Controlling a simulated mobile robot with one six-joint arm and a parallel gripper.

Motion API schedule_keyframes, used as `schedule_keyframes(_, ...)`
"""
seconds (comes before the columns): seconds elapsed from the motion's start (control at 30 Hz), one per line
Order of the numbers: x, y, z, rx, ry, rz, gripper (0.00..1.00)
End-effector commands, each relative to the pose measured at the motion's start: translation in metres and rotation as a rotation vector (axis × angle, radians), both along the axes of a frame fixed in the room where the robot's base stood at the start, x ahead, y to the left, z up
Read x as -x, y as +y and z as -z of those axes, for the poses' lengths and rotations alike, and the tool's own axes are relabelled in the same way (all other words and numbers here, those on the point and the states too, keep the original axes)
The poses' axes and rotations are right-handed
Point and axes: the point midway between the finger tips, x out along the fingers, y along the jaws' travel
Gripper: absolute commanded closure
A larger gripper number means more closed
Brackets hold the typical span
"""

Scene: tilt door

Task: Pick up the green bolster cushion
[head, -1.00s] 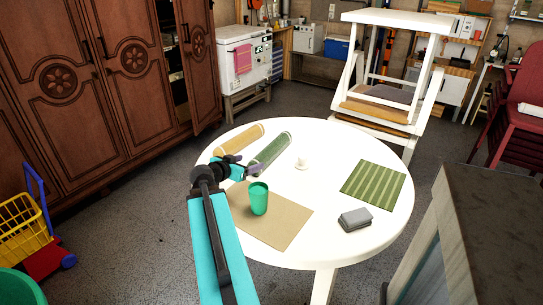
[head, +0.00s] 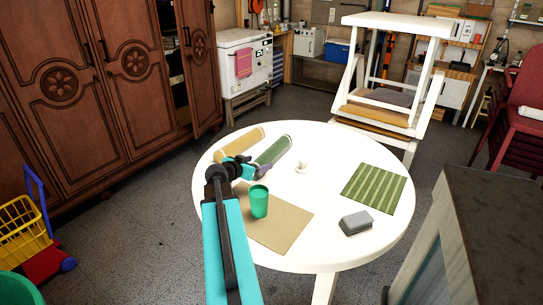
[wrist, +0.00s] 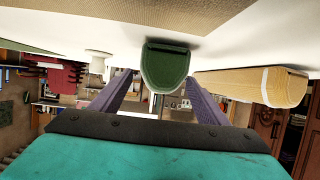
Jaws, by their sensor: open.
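The green bolster cushion (head: 273,152) lies on the round white table (head: 325,252), toward its far left side. In the wrist view, which looks upside down, the green bolster (wrist: 166,66) shows end-on between my two purple fingers, farther out than their tips or level with them; I cannot tell which. My gripper (head: 264,168) is low over the table at the near end of the bolster. The open fingers (wrist: 160,84) show a gap on both sides of the bolster, and nothing is gripped. My arm partly hides the area left of the cup.
A tan bolster (head: 243,138) lies just left of the green one. A green cup (head: 259,201) stands on a tan mat (head: 285,228) close to my arm. A small white object (head: 302,168), a striped green mat (head: 374,187) and a grey block (head: 356,222) lie to the right.

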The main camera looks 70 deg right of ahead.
Motion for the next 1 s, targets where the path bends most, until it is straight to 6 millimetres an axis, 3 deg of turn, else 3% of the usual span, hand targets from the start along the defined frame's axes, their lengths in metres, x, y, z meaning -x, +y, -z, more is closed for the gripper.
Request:
schedule_keyframes(0.17,0.001,-0.005,0.001,0.000,0.000,0.001,0.31)
schedule_keyframes(0.63,0.008,-0.045,0.016,0.000,0.001,0.003,0.31)
schedule_keyframes(1.0,0.010,-0.049,0.018,0.000,0.000,0.001,0.31)
